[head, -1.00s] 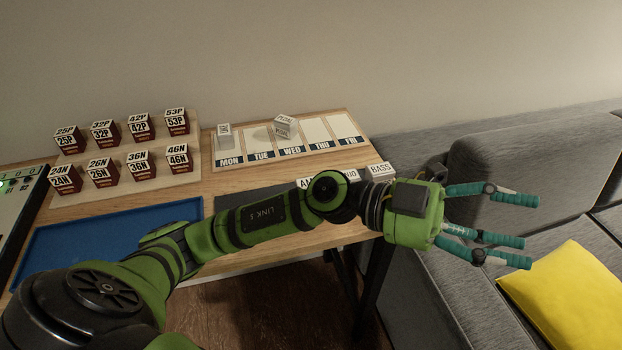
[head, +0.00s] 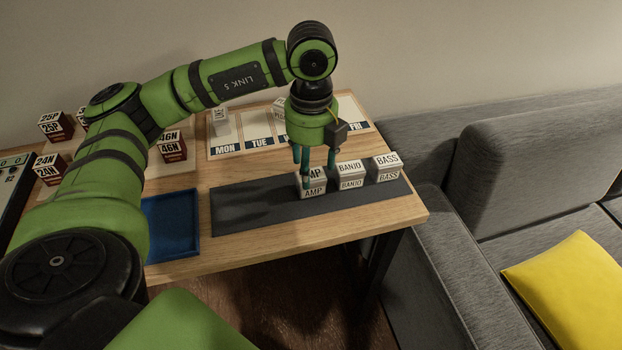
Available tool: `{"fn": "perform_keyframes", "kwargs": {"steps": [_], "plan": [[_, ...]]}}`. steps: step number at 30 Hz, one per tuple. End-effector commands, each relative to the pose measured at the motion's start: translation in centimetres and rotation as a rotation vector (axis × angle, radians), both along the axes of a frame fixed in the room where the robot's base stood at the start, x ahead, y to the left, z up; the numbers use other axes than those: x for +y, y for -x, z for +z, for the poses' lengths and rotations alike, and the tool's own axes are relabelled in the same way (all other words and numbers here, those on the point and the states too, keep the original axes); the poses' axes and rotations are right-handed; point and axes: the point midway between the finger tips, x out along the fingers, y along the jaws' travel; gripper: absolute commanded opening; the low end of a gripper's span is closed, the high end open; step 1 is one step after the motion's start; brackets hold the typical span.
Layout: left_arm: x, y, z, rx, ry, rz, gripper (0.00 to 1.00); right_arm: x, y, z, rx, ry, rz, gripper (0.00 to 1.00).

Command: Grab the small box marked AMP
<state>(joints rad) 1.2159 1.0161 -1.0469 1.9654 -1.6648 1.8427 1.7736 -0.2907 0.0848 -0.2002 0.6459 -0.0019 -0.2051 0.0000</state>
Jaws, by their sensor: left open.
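The small white box marked AMP (head: 315,191) stands on the dark grey mat (head: 245,209), at the left end of a short row of boxes. My left gripper (head: 316,178) points down over it with its teal fingers spread. The fingers overlap the box's top and left side in the picture, and I cannot tell whether they touch it. Part of the AMP lettering on top is hidden by a finger. My right gripper is out of view.
Boxes marked BANJO (head: 351,175) and BASS (head: 386,167) stand close to the right of AMP. A weekday board (head: 228,148) lies behind. A blue tray (head: 172,228) is at left, near several dark red boxes (head: 172,152). A grey sofa (head: 440,260) borders the table's right.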

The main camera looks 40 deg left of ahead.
Motion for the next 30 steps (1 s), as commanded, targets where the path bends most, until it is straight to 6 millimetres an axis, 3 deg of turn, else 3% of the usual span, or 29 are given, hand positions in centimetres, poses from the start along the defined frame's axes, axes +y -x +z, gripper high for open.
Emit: {"fn": "perform_keyframes", "kwargs": {"steps": [9, 17, 18, 21, 22, 30], "plan": [[-0.1, 0.1, -4.6, 0.004, 0.002, -0.003, 0.61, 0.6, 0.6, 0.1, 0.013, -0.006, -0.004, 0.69], [-0.1, 0.1, -5.0, 0.002, 0.002, -0.004, 0.61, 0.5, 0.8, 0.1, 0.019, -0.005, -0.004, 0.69], [-0.1, 0.1, -5.0, 0.002, 0.002, -0.004, 0.57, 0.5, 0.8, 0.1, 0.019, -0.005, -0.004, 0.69], [-0.1, 0.1, -5.0, 0.003, 0.003, -0.004, 0.17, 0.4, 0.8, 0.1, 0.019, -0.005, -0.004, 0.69], [-0.1, 0.1, -5.0, 0.003, 0.003, -0.004, 0.11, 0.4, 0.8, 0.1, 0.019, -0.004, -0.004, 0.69], [-0.1, 0.1, -5.0, 0.003, 0.003, -0.005, 0.11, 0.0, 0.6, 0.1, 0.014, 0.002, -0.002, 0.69]]}}
